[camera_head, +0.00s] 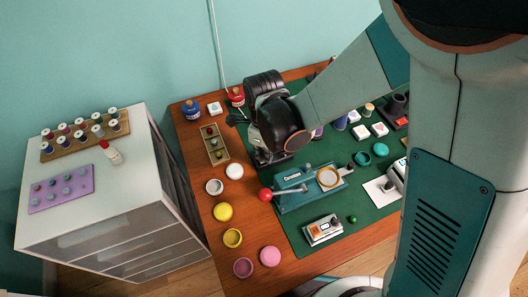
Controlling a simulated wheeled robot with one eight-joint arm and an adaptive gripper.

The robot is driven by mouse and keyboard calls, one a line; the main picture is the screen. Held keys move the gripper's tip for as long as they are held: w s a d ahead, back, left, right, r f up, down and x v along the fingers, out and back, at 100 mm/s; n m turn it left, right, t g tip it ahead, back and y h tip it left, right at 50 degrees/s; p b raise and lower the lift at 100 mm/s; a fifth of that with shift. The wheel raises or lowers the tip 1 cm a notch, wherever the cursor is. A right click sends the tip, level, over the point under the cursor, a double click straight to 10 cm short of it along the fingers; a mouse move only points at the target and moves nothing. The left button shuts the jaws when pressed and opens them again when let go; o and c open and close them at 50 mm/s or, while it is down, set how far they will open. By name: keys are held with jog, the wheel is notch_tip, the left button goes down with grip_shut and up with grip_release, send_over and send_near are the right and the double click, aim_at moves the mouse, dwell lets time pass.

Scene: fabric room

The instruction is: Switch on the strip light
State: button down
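I cannot clearly make out a strip light or tell which control belongs to it. A small box with a dark knob (323,230) sits at the front of the green mat. A white-based device with a dark knob (388,186) stands at the mat's right, partly cut off by my body. My gripper (264,158) hangs over the back left part of the mat, behind the teal press. Its fingers are mostly hidden by the wrist, so its opening does not show. Nothing is visibly held.
A teal lever press (310,188) with a red ball handle stands mid-mat. Round tubs, including a yellow one (223,212), line the wooden table's left side. A white cabinet (100,190) bears spools. A pale cord (217,45) runs down the wall.

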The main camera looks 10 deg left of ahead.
jog(key=shift+f, duration=0.4)
jog(key=shift+r, duration=0.15)
jog(key=shift+r+p, duration=1.2)
jog(key=shift+r, duration=0.8)
